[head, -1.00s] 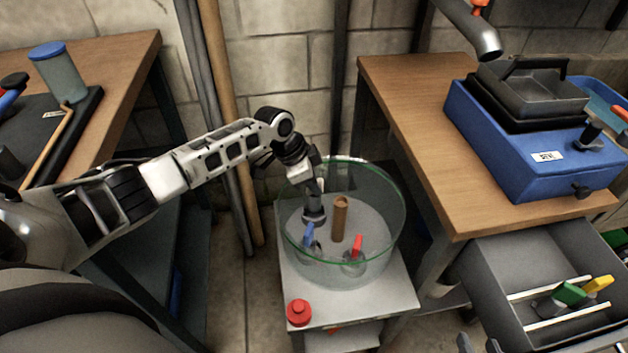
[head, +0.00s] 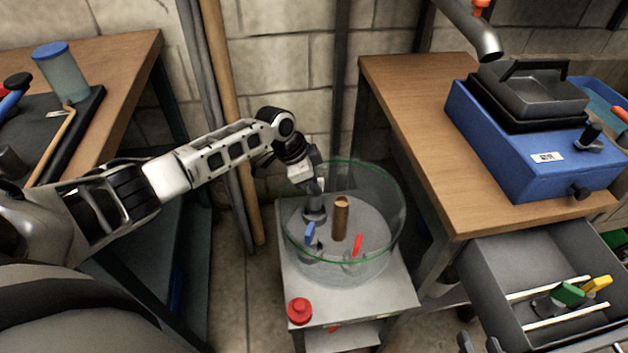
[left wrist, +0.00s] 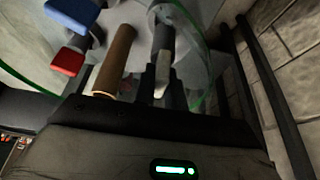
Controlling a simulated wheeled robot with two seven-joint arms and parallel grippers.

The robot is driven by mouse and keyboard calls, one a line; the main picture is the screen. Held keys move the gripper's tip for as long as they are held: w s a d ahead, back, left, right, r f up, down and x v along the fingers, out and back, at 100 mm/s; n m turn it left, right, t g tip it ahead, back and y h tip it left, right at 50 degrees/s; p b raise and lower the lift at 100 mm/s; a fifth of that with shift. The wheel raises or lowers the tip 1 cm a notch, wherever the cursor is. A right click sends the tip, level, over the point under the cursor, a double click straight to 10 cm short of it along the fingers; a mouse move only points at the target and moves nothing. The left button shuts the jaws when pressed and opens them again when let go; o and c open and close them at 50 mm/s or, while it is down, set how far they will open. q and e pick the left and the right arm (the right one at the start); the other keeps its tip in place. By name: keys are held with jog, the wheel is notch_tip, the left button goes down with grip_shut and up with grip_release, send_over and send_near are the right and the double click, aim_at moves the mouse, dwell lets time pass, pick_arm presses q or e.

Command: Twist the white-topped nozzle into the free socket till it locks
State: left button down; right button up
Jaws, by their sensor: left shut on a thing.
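My left gripper (head: 315,192) reaches down into a clear round tub with a green rim (head: 362,282), left of a brown post (head: 340,220). It is shut on the white-topped nozzle; the white top (left wrist: 162,82) shows between the fingers in the left wrist view. The nozzle's lower end and the free socket are hidden under the gripper, so I cannot tell whether it is seated. A blue-topped nozzle (head: 310,232) and a red-topped nozzle (head: 357,244) stand on the tub floor nearby. My right gripper (head: 479,345) shows only its tips, apart and empty, at the bottom edge.
The tub stands on a grey stand (head: 395,292) with a red button (head: 299,311) at its front left corner. An open drawer (head: 490,290) at the right holds green and yellow pieces. Wooden benches flank the stand, and a pole (head: 228,120) leans behind my left arm.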

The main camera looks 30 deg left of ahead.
pick_arm(q)
jog(key=shift+f, duration=0.2)
jog(key=shift+f+b, duration=0.4)
jog(key=shift+f, duration=0.1)
jog(key=shift+f, duration=0.25)
dwell(0.5)
jog(key=shift+f+b, duration=0.5)
jog(key=shift+f, duration=0.1)
jog(key=shift+f, duration=0.2)
jog(key=c, duration=1.4)
grip_release()
